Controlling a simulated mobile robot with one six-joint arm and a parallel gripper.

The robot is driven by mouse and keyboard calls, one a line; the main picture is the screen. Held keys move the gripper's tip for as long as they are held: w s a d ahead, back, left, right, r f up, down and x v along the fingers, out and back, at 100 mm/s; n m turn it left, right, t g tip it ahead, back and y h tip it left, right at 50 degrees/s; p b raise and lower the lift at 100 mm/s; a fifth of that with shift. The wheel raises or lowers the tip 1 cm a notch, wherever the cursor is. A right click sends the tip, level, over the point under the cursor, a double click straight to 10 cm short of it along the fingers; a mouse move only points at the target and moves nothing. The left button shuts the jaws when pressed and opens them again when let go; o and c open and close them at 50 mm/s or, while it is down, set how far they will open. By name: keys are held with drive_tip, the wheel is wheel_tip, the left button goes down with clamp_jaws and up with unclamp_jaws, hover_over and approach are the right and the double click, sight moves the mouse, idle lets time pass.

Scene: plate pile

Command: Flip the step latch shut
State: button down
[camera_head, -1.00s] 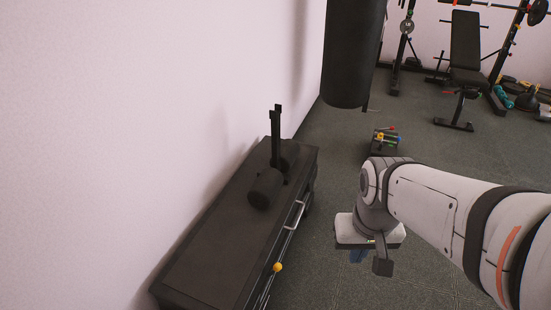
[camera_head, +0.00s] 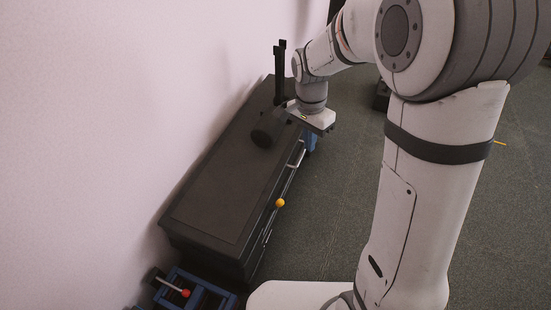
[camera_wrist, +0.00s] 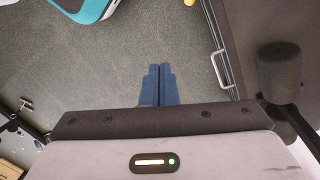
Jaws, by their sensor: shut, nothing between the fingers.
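I cannot tell for sure which part is the step latch. A blue frame (camera_head: 195,292) at the bottom left of the head view carries a lever with a red knob (camera_head: 186,293); its lower part is cut off. A yellow knob (camera_head: 280,203) sits at the front side of the black bench (camera_head: 215,205). My gripper (camera_head: 311,142) is beside the bench's far end, near its metal handle (camera_head: 297,155). In the wrist view its blue fingers (camera_wrist: 158,86) are together and empty, pointing at the floor, with the handle (camera_wrist: 220,70) to their right.
A black padded roller (camera_head: 268,128) on an upright stands on the bench; it also shows in the wrist view (camera_wrist: 280,66). A wall runs along the left. A teal and white object (camera_wrist: 88,8) lies at the wrist view's top. The floor between is clear.

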drive_tip(key=w+a+f+m+g, duration=0.1)
drive_tip(key=w+a+f+m, duration=0.3)
drive_tip(key=w+a+f, duration=0.4)
drive_tip(key=m+h+b, duration=0.2)
drive_tip(key=m, duration=0.2)
approach(276, 207)
drive_tip(key=w+f, duration=0.2)
drive_tip(key=w, duration=0.1)
drive_tip(key=w+f, duration=0.1)
drive_tip(key=w, duration=0.1)
drive_tip(key=shift+w, duration=0.15)
drive_tip(key=s, duration=0.1)
drive_tip(key=s+d+f+b, duration=0.1)
drive_tip(key=shift+s+d, duration=0.2)
drive_tip(key=shift+s, duration=0.05)
drive_tip(key=shift+s+d+f, duration=0.2)
drive_tip(key=shift+s+d, duration=0.05)
drive_tip(key=shift+s, duration=0.3)
drive_tip(key=shift+s+a+r, duration=0.15)
drive_tip(key=shift+s, duration=0.35)
drive_tip(key=shift+s+a+r, duration=0.1)
drive_tip(key=shift+s+a, duration=0.1)
drive_tip(key=shift+s, duration=0.3)
